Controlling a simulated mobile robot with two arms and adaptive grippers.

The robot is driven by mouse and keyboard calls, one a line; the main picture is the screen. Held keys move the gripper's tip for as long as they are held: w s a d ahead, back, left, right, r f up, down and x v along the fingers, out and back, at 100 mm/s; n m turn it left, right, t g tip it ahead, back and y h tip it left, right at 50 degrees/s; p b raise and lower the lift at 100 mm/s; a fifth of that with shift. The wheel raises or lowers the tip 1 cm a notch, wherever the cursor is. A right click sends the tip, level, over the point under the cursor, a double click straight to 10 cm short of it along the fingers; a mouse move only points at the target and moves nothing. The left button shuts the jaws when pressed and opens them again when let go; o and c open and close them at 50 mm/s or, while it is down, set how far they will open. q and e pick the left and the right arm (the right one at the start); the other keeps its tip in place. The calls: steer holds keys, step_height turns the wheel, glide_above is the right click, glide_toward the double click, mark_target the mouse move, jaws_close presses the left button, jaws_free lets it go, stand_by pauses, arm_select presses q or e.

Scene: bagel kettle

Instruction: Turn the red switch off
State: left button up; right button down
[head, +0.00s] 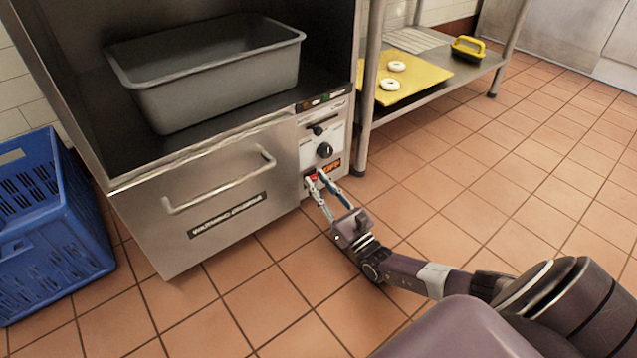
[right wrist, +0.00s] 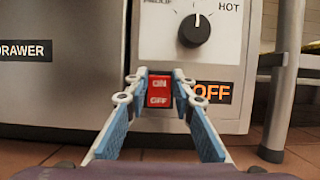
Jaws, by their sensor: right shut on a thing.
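The red switch (right wrist: 159,91), marked ON above and OFF below, sits low on the light control panel (right wrist: 190,60) of the steel warming-drawer unit. In the right wrist view it lies between the fingertips of my right gripper (head: 317,179). The fingers are shut on it, one at each side, in front of the panel. Which way the switch is tipped I cannot tell. An orange OFF label (right wrist: 212,92) is just right of the switch. In the head view the fingers largely hide the switch. My left gripper is not in view.
A black knob (right wrist: 194,30) sits above the switch. A drawer handle (head: 222,184) juts out to the left. A grey tub (head: 210,85) stands in the unit. A blue crate (head: 45,225) is at left. A table leg (right wrist: 284,80) stands close right.

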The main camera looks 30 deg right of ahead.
steer(key=c, duration=1.6)
jaws_free()
steer(key=shift+s+f, duration=0.15)
steer(key=shift+s, duration=0.05)
steer(key=s, duration=0.8)
steer(key=s+d, duration=0.1)
steer(key=s, duration=0.3)
steer(key=shift+s+f, duration=0.1)
steer(key=shift+s, duration=0.2)
